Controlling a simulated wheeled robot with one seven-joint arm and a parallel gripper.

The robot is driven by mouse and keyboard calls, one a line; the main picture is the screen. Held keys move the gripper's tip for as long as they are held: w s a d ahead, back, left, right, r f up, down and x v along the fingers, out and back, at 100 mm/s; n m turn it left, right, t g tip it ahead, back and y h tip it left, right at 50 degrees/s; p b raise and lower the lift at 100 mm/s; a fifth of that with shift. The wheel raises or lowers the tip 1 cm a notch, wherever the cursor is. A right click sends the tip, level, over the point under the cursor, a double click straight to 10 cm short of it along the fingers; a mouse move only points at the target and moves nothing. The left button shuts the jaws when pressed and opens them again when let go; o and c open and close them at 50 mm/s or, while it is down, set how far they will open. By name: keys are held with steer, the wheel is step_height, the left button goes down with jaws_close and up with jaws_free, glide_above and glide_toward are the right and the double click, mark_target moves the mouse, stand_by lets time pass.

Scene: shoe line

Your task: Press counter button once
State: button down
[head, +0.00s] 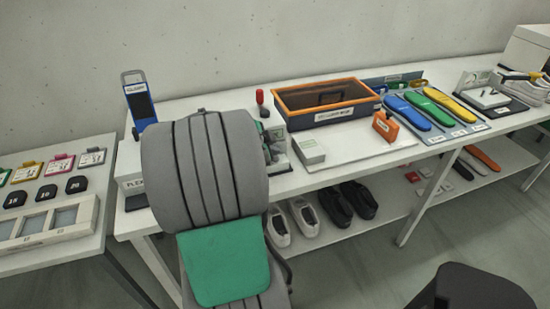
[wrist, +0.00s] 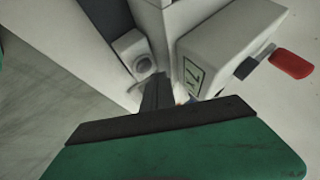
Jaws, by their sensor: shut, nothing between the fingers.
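In the wrist view, the fingers of my gripper (wrist: 156,92) are dark and together, beyond a green and black housing. They point toward a narrow gap between pale units. Left of the fingertips is a small white block with a round grey face (wrist: 144,65), which may be the button; I cannot tell whether the fingers touch it. To the right is a white box (wrist: 222,42) with a small framed panel (wrist: 193,76) bearing dark marks I cannot read surely. In the head view, my grey and green arm hides my gripper and the spot where it points.
A red-handled lever (wrist: 291,63) sticks out right of the white box; a red knob (head: 260,97) stands behind my arm. An orange-rimmed bin (head: 325,98), a small white box (head: 309,149) and coloured insoles (head: 450,104) lie rightward. A blue device (head: 141,103) stands left.

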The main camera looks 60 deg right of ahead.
steer(key=shift+f+b, duration=0.4)
steer(key=shift+b, duration=0.3)
steer(key=shift+f+b, duration=0.55)
steer(key=shift+b, duration=0.1)
stand_by(0.6)
steer(key=shift+r+p, duration=0.35)
steer(key=shift+r, duration=0.6)
steer(key=shift+r+p, duration=1.1)
steer(key=shift+r, duration=1.4)
